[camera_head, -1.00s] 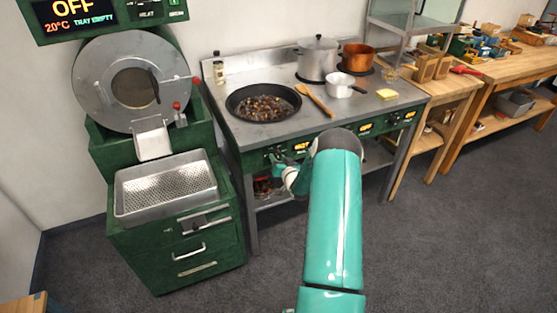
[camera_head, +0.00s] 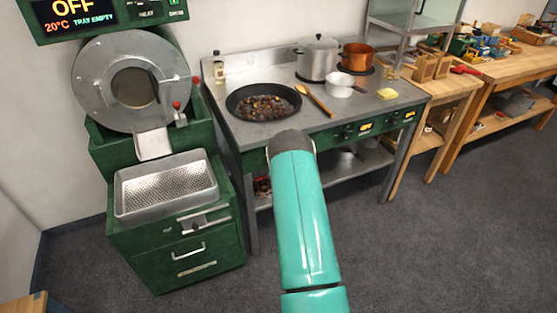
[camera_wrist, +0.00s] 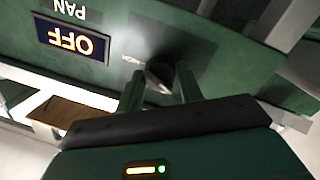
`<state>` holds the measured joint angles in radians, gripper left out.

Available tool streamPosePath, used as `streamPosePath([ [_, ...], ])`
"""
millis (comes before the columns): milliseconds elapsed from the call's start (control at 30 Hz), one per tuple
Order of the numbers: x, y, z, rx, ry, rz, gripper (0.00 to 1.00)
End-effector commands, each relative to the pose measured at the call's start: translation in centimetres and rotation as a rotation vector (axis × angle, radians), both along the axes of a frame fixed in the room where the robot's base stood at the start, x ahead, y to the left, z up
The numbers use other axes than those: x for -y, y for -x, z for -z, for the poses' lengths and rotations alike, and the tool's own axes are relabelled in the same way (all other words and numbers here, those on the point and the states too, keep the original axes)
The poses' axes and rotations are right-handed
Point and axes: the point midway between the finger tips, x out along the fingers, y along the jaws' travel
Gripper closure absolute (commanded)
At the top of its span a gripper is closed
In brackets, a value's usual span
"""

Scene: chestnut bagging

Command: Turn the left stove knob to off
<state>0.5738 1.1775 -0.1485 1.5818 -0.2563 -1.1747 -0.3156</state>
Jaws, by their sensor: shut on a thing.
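The left stove knob (camera_wrist: 160,74) is dark and round on the green front panel in the wrist view. My gripper (camera_wrist: 162,84) is shut on it, one finger on each side. The display (camera_wrist: 72,40) beside it, upside down in this view, reads OFF in orange with the label PAN. In the head view my arm hides the left knob, its display and my gripper. The stove (camera_head: 235,131) carries a black pan (camera_head: 236,112) with brown chestnuts in it.
A steel pot (camera_head: 318,60), a copper pot (camera_head: 356,56), a small white saucepan (camera_head: 339,84) and a wooden spoon (camera_head: 318,102) stand or lie on the stove top. The green roasting machine (camera_head: 175,270) is at left. The floor in front is clear.

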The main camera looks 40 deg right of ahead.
Motion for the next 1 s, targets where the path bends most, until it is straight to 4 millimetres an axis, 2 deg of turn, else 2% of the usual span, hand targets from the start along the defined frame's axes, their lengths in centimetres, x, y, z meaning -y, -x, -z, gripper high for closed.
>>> streamPosePath([
  [200, 0.08, 0.00, 0.00, -0.054, 0.186, 0.000, 0.86],
  [500, 0.14, 0.04, 0.01, -0.105, 0.362, 0.001, 0.86],
  [1000, 0.25, 0.08, -0.04, -0.127, 0.436, 0.004, 0.86],
])
